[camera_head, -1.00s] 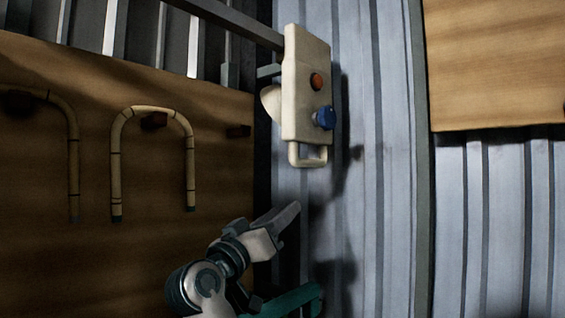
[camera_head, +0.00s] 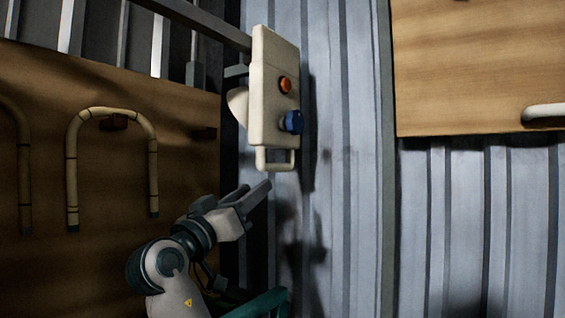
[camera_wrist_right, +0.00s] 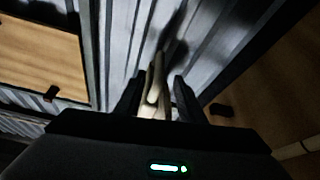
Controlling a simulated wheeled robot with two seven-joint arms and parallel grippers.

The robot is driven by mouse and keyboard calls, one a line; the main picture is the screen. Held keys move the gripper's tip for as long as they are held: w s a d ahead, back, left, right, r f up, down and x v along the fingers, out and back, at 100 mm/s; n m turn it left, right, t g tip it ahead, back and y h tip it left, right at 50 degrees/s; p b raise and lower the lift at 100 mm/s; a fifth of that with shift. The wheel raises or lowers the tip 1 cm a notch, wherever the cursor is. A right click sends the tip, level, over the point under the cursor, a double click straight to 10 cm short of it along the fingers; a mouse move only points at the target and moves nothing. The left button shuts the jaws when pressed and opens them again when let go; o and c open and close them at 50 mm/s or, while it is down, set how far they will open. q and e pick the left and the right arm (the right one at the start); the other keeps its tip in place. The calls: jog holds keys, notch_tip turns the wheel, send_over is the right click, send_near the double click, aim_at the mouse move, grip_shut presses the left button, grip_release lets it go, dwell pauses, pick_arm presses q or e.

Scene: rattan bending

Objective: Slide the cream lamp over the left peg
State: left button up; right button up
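No object is clearly a lamp. The nearest match is a cream box (camera_head: 273,88) with an orange knob (camera_head: 285,84), a blue knob (camera_head: 291,122) and a handle (camera_head: 275,166) at its lower end; a rounded cream part (camera_head: 238,104) shows behind its left side. My right gripper (camera_head: 258,193) is below the handle, apart from it and empty. In the right wrist view its fingers (camera_wrist_right: 158,100) are spread, with a cream shape (camera_wrist_right: 153,82) seen between them. A wooden peg (camera_head: 113,122) carries a bent cane (camera_head: 71,170); another peg (camera_head: 204,133) is bare. My left gripper is out of view.
A brown wooden board (camera_head: 110,260) holds the pegs, and another cane (camera_head: 24,185) is at its left edge. A second board (camera_head: 470,60) is at upper right, with a cream rod end (camera_head: 545,112) at its lower edge. A grey bar (camera_head: 195,17) reaches the cream box. The corrugated wall (camera_head: 350,220) is clear.

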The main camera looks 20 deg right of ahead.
aim_at(287, 163)
jog(key=p+x, duration=0.7)
jog(key=x, duration=0.6)
jog(key=shift+a+r, duration=0.1)
jog(key=shift+r, duration=0.05)
jog(key=shift+p+x, duration=0.5)
jog(key=shift+x, duration=0.25)
jog(key=shift+f, duration=0.2)
grip_shut()
